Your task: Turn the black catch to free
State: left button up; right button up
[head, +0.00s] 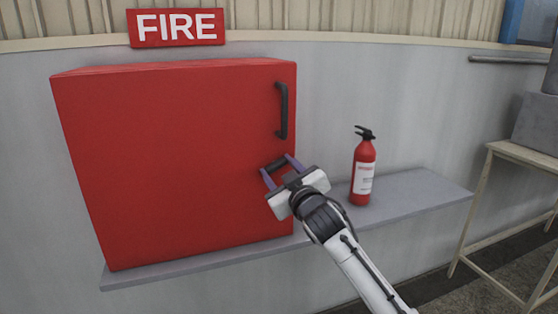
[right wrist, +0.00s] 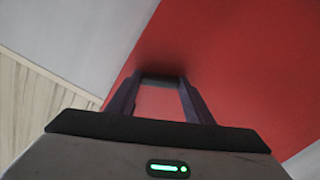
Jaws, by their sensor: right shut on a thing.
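The red fire cabinet (head: 170,160) stands on a grey ledge, its door closed, with a black vertical handle (head: 283,110) at the door's right side. Below the handle, the small black catch (head: 277,164) sits on the door front, tilted in the picture. My right gripper (head: 277,168) has its two purple fingers at either end of the catch and is shut on it. In the right wrist view the catch (right wrist: 160,76) shows as a dark bar between the fingertips, against the red door. Its fine shape is hard to tell there. My left gripper is not in view.
A red fire extinguisher (head: 362,172) stands on the ledge (head: 420,194), right of my right gripper and close to my forearm. A FIRE sign (head: 176,27) is above the cabinet. A pale-framed table (head: 520,155) stands at the far right.

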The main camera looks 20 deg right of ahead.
jog(key=shift+r+n+p, duration=0.15)
jog(key=shift+n+p, duration=0.5)
jog(key=shift+n, duration=0.35)
jog(key=n+p, duration=0.3)
jog(key=n, duration=0.3)
jog(key=shift+p, duration=0.35)
jog(key=n, duration=0.2)
jog(key=shift+n+p, duration=0.35)
jog(key=shift+n, duration=1.05)
jog(key=o, duration=1.1)
jog(key=shift+c, duration=0.2)
